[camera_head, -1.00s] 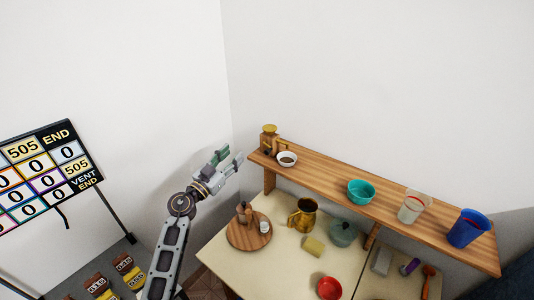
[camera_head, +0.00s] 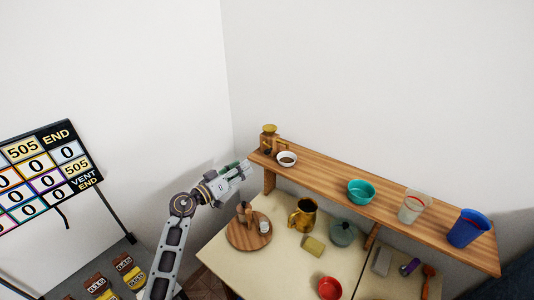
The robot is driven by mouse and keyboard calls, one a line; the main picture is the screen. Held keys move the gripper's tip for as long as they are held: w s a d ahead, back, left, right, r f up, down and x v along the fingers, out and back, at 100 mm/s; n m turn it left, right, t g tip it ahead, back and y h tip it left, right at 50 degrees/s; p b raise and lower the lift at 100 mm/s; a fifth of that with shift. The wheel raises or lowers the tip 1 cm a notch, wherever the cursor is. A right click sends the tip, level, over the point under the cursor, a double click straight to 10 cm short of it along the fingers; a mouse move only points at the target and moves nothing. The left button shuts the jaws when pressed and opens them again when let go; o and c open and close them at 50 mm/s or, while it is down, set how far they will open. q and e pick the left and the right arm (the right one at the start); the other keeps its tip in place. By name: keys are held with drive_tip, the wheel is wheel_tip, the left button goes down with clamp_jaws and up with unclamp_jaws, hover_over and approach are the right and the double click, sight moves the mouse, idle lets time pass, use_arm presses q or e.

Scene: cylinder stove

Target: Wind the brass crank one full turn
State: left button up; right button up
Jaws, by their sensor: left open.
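A small wooden grinder with a brass top (camera_head: 269,135) stands at the left end of the wooden shelf. A small arm-like part shows at its right side, but the brass crank is too small to make out clearly. My left gripper (camera_head: 244,170) is open and empty. It appears just left of and below the grinder in the picture, near the shelf's left end, and apart from the grinder. My right gripper is not in view.
The wooden shelf (camera_head: 330,179) also holds a white bowl (camera_head: 287,159), a teal bowl (camera_head: 360,191), a clear cup (camera_head: 413,207) and a blue cup (camera_head: 467,228). Below, the counter (camera_head: 285,268) holds a round board (camera_head: 236,236), a brass jug (camera_head: 303,215) and a lidded pot (camera_head: 342,233).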

sight(266, 153)
use_arm(q)
drive_tip(key=shift+s+d+f+n, duration=0.1)
drive_tip(key=shift+d+n, duration=0.05)
drive_tip(key=shift+n, duration=1.35)
drive_tip(key=shift+d, duration=0.1)
drive_tip(key=shift+x, duration=6.85)
